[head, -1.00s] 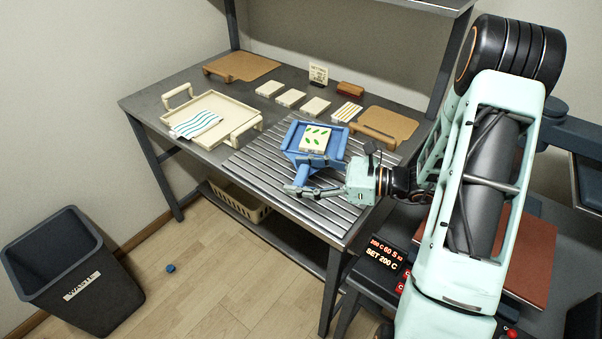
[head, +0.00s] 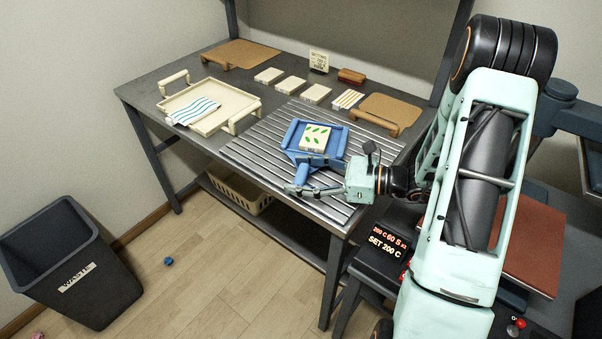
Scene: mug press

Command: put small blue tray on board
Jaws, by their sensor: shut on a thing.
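The small blue tray (head: 291,134) is at the middle of the slatted metal rack (head: 250,151). It carries a cream tile with green leaf marks (head: 315,137). My gripper (head: 309,178) is shut on the near side of the blue tray; the fingers partly hide that side. I cannot tell whether the tray touches the slats or hangs just above them. Two brown boards with handles lie on the bench: one at the back left (head: 245,53), bare, and one at the right (head: 395,106), bare, just behind the rack.
A cream tray (head: 225,92) with a blue-striped cloth lies at the left. Several cream tiles (head: 291,84), a yellow-striped piece (head: 348,99), a red-brown block (head: 351,76) and a sign (head: 319,60) stand behind the rack. A press with a lit display (head: 390,240) is at the right.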

